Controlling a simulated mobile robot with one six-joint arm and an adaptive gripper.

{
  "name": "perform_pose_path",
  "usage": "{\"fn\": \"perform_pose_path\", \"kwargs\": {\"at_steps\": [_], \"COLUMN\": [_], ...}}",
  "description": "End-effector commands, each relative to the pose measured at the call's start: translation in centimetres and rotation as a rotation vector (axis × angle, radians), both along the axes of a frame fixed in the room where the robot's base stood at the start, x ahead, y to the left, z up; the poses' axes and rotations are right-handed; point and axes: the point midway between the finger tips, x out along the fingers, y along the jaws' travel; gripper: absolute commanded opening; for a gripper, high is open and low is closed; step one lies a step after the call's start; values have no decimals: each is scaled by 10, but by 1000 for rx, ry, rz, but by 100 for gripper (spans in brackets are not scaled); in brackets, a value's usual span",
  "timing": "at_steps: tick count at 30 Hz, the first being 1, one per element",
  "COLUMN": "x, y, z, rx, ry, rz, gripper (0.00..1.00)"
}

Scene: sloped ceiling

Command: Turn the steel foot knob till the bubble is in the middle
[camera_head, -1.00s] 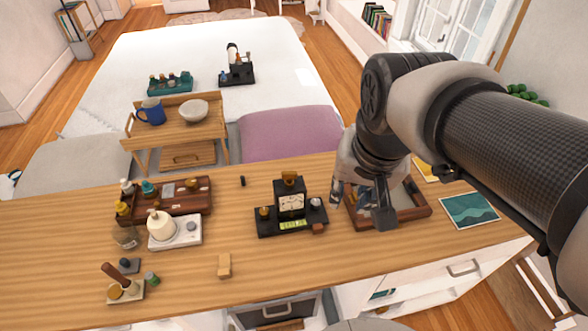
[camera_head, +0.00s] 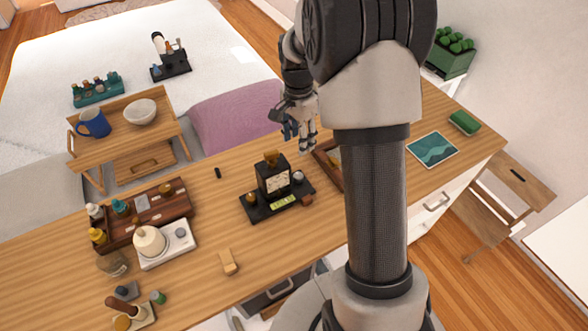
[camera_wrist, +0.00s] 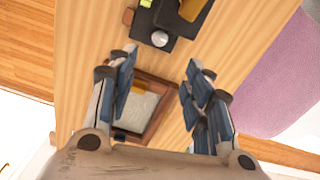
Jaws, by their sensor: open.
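A black clock (camera_head: 273,177) stands on a black base (camera_head: 262,212) on the wooden desk. The steel foot knob (camera_head: 298,177) is at the base's right end, and a brass knob (camera_head: 250,198) is at its left end. A yellow-green level vial (camera_head: 283,202) is on the front; its bubble is too small to make out. My gripper (camera_head: 298,140) is open and empty, above and behind the base's right end. In the wrist view the steel knob (camera_wrist: 160,38) shows beyond the open fingers (camera_wrist: 158,75), apart from them.
A framed tray (camera_head: 330,172) lies right of the clock, partly hidden by my arm. A small brown block (camera_head: 307,200) sits by the base's right front. A dark wooden organiser (camera_head: 150,210) and a white scale (camera_head: 180,243) stand to the left. The desk in front is mostly clear.

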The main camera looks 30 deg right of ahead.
Motion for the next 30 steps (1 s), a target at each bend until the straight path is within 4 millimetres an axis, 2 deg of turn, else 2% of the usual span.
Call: {"fn": "perform_pose_path", "kwargs": {"at_steps": [1, 12, 18, 24, 30], "x": [-2, -3, -4, -3, -3], "y": [1, 1, 1, 0, 0], "z": [-13, -95, -132, -151, -155], "rx": [2, 2, 1, 0, 1], "ry": [6, 5, 4, 3, 1], "rz": [1, 3, 3, 3, 4], "gripper": [46, 46, 46, 46, 46]}}
